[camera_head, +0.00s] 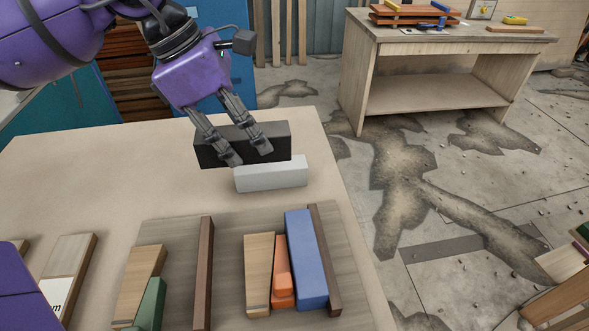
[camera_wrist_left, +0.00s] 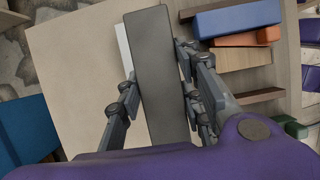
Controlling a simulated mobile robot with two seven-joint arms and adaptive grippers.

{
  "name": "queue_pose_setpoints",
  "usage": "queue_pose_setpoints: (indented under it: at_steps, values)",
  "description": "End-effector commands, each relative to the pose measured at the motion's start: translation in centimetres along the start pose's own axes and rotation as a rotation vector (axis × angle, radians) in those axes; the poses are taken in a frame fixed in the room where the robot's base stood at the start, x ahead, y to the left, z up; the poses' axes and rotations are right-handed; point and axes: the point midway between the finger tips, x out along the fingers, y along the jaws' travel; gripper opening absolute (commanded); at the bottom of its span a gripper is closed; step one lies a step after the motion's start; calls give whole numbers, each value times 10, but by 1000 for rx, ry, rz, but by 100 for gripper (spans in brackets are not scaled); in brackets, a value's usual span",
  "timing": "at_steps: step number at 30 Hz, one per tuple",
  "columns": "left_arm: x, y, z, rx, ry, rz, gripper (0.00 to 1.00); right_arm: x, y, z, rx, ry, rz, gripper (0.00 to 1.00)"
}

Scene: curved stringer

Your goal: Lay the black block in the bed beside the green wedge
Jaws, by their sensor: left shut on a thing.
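My left gripper (camera_head: 252,155) is shut on the black block (camera_head: 223,151), gripping across its thickness and holding it over the back of the table. The block fills the middle of the left wrist view (camera_wrist_left: 160,70), between the fingers. The green wedge (camera_head: 150,305) lies in the wooden bed (camera_head: 180,250) at the front, against a tan block (camera_head: 140,275). Bare bed lies between the wedge and a dark brown rail (camera_head: 203,270). The wedge's near end is cut off by the frame. My right gripper is not in view.
A light grey block (camera_head: 275,178) lies close in front of the black block. Right of the rail, the bed holds another tan block (camera_head: 258,270), an orange piece (camera_head: 283,275) and a blue block (camera_head: 305,260). The table's left back (camera_head: 90,170) is clear.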

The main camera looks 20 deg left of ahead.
Motion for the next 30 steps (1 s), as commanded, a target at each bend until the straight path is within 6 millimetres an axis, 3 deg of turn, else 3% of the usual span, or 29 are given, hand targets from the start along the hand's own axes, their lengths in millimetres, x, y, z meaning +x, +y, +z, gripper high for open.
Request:
queue_pose_setpoints:
  at_steps: [11,15,21,26,30]
  values:
    - [33,84,-12,-11,-3,1,2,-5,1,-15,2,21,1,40]
    - [59,107,-23,-11,1,-2,2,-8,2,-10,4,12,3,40]
    - [79,125,-31,-8,0,0,2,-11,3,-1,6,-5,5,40]
    - [86,132,-34,-6,0,1,2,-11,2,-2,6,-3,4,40]
    - [103,136,-42,-7,3,-2,2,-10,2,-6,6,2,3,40]
